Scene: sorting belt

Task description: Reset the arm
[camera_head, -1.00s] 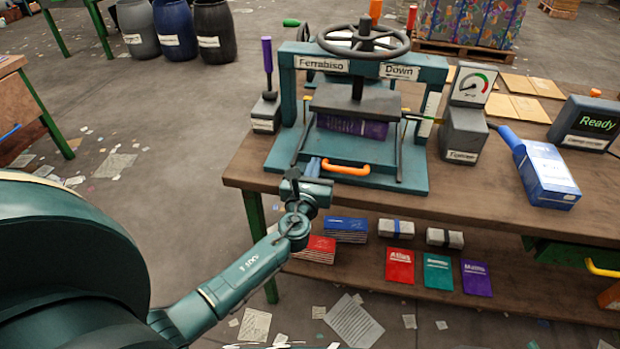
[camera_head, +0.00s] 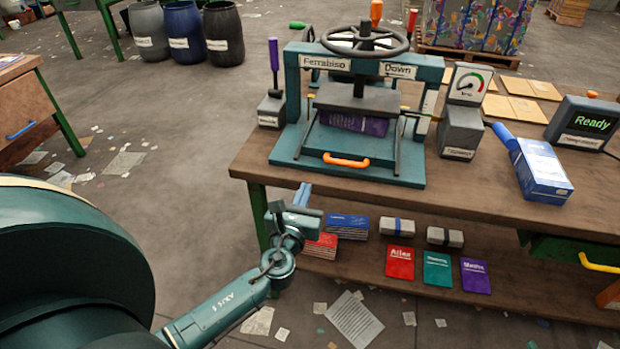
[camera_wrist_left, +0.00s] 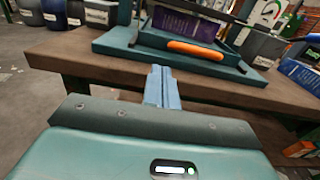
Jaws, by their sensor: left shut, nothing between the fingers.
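My left gripper (camera_head: 302,194) is shut and empty. It hangs in front of the table's front left edge, below the tabletop level in the head view. In the left wrist view its closed blue fingers (camera_wrist_left: 162,88) point toward the table edge, with the press beyond. The teal press (camera_head: 345,110) stands on the table with a purple book (camera_head: 352,123) under its dark plate. The orange handle (camera_head: 346,160) is at the front of its base, apart from my gripper. My right gripper is not in view.
The wooden table (camera_head: 460,190) has a lower shelf with red, teal and purple books and stacks. A gauge box (camera_head: 462,110), a blue-white box (camera_head: 540,170) and a "Ready" display (camera_head: 585,125) stand at right. Floor left of the table is open, with scattered paper.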

